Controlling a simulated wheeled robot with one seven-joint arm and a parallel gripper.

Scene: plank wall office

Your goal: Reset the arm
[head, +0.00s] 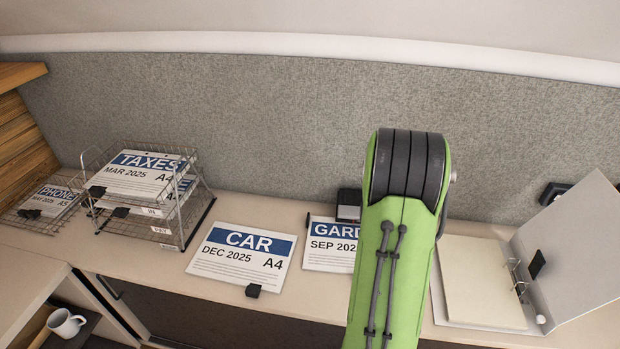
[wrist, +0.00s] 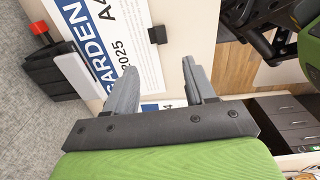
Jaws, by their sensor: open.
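My gripper (wrist: 160,66) shows in the wrist view with its two grey fingers apart and nothing between them. It is over the desk, above the sheet marked GARDEN (wrist: 110,35), which has a black clip (wrist: 157,35) at its edge. Part of another blue-and-white sheet shows between and beside the fingers. In the head view my green arm stands in front of the right part of the GARDEN sheet (head: 325,245) and hides its end. The gripper itself is not visible there.
The CAR sheet (head: 243,255) lies left of the GARDEN sheet. A wire tray (head: 183,238) holds papers, with TAXES (head: 140,178) on top. The PHONE papers (head: 50,197) are far left. An open binder (head: 575,255) is at right. A mug (head: 66,323) stands lower left.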

